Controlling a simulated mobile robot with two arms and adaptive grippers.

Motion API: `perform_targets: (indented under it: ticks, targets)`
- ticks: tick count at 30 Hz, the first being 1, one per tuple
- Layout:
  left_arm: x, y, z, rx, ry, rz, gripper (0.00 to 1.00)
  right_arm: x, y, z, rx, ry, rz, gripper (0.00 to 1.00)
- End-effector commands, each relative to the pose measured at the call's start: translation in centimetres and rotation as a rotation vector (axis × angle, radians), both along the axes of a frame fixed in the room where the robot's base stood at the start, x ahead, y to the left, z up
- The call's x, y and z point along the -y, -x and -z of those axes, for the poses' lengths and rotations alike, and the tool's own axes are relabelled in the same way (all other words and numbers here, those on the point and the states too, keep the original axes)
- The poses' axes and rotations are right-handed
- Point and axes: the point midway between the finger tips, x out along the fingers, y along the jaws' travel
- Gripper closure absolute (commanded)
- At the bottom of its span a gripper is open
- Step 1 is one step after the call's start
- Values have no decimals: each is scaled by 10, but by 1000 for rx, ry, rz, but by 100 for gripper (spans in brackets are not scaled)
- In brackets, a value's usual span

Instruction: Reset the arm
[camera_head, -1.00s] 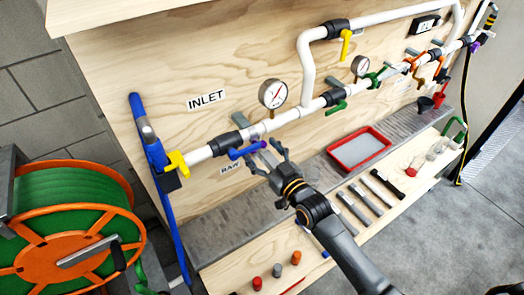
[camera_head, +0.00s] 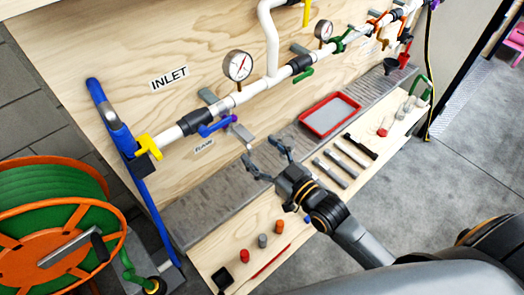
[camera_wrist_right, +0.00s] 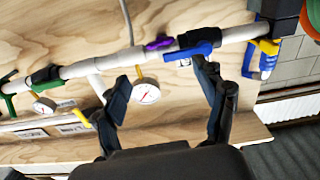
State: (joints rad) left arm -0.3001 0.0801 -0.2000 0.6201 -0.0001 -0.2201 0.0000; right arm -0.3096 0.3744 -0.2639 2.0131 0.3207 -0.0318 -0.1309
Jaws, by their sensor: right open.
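My right gripper (camera_head: 262,164) is open and empty in the head view, in front of the plywood board and above the grey ledge. Its spread fingers (camera_wrist_right: 165,90) also show in the right wrist view. The blue valve handle (camera_head: 216,127) on the white pipe is just up and left of the gripper, apart from it in the head view. In the right wrist view the blue handle (camera_wrist_right: 193,50) appears near the tip of the right-hand finger; I cannot tell the gap in depth. My left gripper is not in view.
Small caps (camera_head: 262,240) stand on the lower wooden shelf. A green hose reel (camera_head: 55,225) stands at the left. Gauges (camera_head: 238,66) and a yellow valve (camera_head: 148,146) sit along the pipe.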

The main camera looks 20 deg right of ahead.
Motion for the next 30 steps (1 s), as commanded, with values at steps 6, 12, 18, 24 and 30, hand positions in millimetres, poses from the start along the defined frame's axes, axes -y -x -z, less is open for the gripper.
perform_targets:
  ticks: [6, 12, 18, 24, 30]
  targets:
    - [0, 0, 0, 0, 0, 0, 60, 0, 0, 0, 0, 0, 0, 28]
    - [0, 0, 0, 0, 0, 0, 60, 0, 0, 0, -1, -1, 0, 28]
    - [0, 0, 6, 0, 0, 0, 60, 10, -3, 53, -87, 28, 31, 28]
    - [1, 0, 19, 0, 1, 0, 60, 39, 13, 194, -334, 109, 108, 28]
    - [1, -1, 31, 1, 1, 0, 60, 65, 68, 335, -608, 189, 169, 28]
